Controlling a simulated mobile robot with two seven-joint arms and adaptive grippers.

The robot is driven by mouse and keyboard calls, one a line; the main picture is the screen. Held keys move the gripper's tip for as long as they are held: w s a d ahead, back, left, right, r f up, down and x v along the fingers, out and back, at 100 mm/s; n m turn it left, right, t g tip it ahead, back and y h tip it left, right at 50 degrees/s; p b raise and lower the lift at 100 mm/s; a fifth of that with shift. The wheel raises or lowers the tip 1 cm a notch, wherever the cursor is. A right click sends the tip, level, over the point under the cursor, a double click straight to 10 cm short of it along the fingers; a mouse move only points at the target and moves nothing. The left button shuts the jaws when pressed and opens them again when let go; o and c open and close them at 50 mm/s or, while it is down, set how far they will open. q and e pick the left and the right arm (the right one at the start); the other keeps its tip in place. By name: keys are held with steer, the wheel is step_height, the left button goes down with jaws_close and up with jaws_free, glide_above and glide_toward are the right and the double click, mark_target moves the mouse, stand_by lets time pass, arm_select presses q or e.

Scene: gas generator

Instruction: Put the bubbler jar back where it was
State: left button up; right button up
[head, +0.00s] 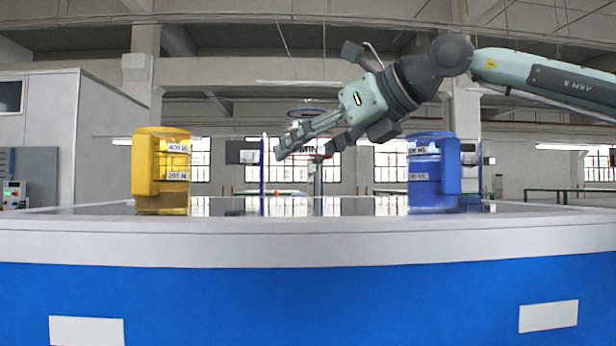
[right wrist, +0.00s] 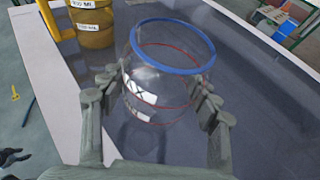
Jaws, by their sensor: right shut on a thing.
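The bubbler jar is clear, with a blue rim and red lines round its wall. In the right wrist view the jar (right wrist: 160,78) sits between the two fingers, its open top facing the camera. In the head view its blue rim (head: 308,112) shows above the fingers of my right gripper (head: 306,150), at mid-table. The right gripper is shut on the jar's sides and appears to hold it above the table top. The jar's clear bottom is hard to make out in the head view. My left gripper is not in view.
A yellow jar (head: 160,170) stands at the left of the table and a blue jar (head: 433,172) at the right. A thin blue upright (head: 263,175) stands left of the gripper. The table's pale front edge (head: 300,240) is clear.

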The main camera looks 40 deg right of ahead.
mark_target(307, 177)
steer(key=shift+f, duration=0.35)
step_height(307, 177, down, 2)
steer(key=shift+f+b, duration=0.25)
steer(key=shift+b, duration=0.05)
steer(key=shift+f, duration=0.5)
steer(key=o, duration=1.5)
steer(key=shift+c, duration=0.2)
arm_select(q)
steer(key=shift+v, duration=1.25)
